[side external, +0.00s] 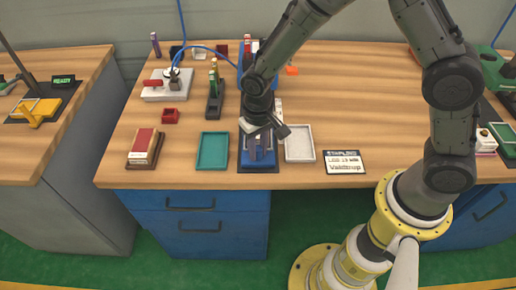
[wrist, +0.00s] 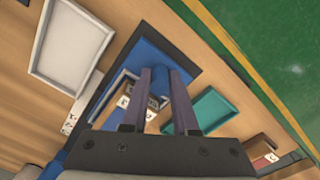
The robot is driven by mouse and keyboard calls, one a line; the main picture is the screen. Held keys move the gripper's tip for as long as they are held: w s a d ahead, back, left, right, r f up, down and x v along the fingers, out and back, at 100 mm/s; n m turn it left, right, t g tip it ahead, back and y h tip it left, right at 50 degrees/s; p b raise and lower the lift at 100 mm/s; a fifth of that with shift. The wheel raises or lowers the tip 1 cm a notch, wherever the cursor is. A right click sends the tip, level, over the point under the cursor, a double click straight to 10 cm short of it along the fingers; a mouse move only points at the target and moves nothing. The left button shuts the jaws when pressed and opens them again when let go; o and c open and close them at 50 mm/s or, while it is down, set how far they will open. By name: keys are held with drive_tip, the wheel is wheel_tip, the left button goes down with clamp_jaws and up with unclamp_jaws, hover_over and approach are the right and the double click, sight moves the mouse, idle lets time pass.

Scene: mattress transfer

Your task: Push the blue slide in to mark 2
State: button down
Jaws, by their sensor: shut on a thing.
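The blue slide (side external: 259,157) sits on a dark base near the table's front edge, and my gripper (side external: 263,143) points down onto it from above. In the wrist view, the fingers of my gripper (wrist: 162,76) stand a little apart with a blue part of the slide (wrist: 158,88) between them. They are shut on that part. White labels with dark marks (wrist: 124,106) lie beside the left finger. I cannot read which mark is number 2.
A teal tray (side external: 212,151) lies left of the slide, and a pale grey tray (side external: 299,143) lies right of it, both close. A printed sign (side external: 345,162) lies further right. The table's right middle is clear.

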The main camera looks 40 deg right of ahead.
drive_tip(key=w+d, duration=0.9)
drive_tip(key=shift+w+d, duration=0.3)
drive_tip(key=shift+w, duration=0.05)
drive_tip(key=c, duration=1)
unclamp_jaws()
drive_tip(key=shift+s, duration=0.1)
wheel_tip(320, 180, up, 14)
drive_tip(key=shift+f, duration=0.1)
